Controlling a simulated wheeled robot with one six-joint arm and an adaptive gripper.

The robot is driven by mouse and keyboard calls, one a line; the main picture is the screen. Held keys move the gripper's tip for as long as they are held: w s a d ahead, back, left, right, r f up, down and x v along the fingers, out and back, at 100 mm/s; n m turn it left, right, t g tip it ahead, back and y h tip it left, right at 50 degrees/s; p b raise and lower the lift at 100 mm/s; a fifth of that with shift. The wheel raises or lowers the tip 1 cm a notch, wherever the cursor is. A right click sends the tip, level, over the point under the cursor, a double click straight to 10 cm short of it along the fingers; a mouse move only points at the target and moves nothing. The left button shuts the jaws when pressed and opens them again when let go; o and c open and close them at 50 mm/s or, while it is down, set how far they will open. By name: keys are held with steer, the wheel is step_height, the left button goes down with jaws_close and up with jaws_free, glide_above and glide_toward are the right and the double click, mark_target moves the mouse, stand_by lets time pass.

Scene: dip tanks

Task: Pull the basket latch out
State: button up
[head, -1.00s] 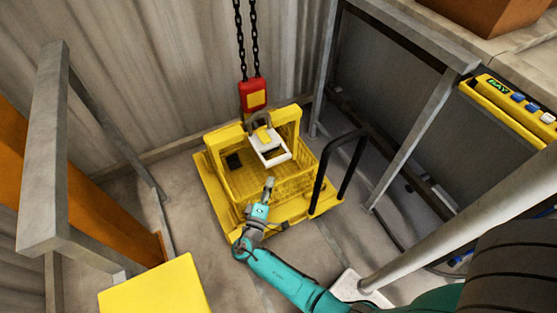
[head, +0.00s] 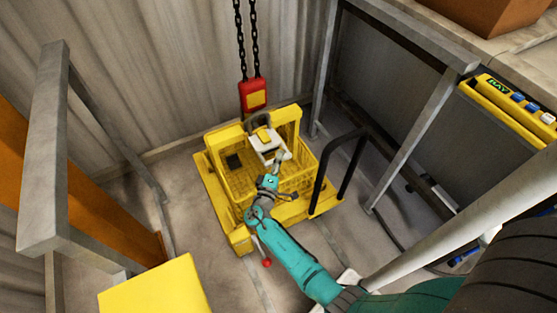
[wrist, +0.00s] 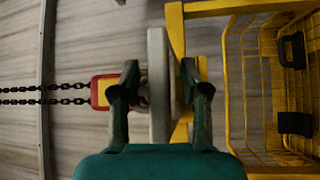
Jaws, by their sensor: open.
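The yellow basket (head: 232,180) stands on a yellow base on the floor. A white latch handle (head: 262,150) with a yellow patch sits at the top of the basket's upright frame, below the hook. My gripper (head: 281,158) is at the handle's lower right end in the head view. In the wrist view the fingers of my gripper (wrist: 160,92) are open, one on each side of a pale upright bar (wrist: 158,60), which looks like the latch handle. I cannot tell whether either finger touches it. The handle's lower part is hidden behind my gripper.
A red hoist block (head: 253,95) hangs on black chains above the basket. A black hoop rail (head: 342,160) stands right of it. Grey metal frames flank both sides. A red knob (head: 266,262) shows beside my arm. A yellow block (head: 155,288) is at front left.

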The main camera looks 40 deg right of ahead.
jaws_close()
steer(key=s+a, duration=0.2)
steer(key=s, duration=0.5)
stand_by(0.3)
jaws_free()
steer(key=v, duration=1.2)
steer(key=shift+r, duration=0.1)
stand_by(0.3)
